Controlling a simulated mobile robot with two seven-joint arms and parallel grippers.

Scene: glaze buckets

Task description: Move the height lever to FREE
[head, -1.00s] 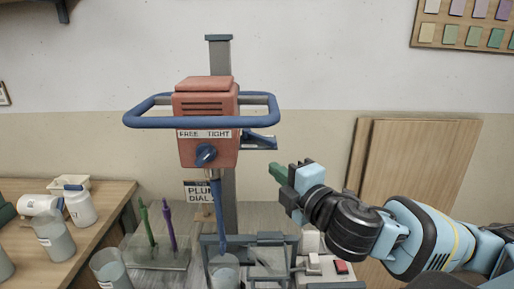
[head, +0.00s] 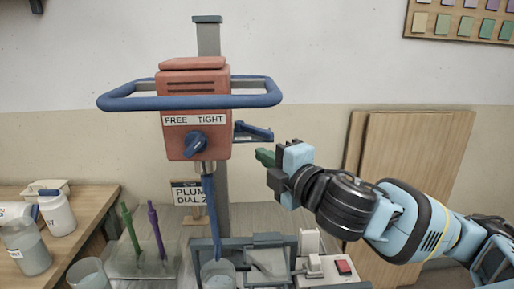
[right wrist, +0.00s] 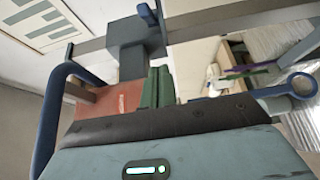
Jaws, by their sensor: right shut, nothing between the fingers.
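The orange-red machine head (head: 190,95) sits on a grey column, with a FREE / TIGHT label (head: 194,120) on its front. Below the label is a blue knob (head: 195,144) with a slanting pointer. A blue lever (head: 254,132) sticks out on the head's right side; I cannot tell which is the height lever. My right gripper (head: 265,157), with green fingers, is shut and empty, just right of and below that side lever, apparently apart from it. Its fingers (right wrist: 158,87) are together in the right wrist view, with the red head (right wrist: 108,105) beyond. My left gripper is out of view.
A blue loop handle (head: 190,101) surrounds the head. Below stand a clear cup (head: 217,275), a socket box with a red switch (head: 344,267), and green and purple sticks in a tray. Wooden boards (head: 420,165) lean on the wall behind my right arm.

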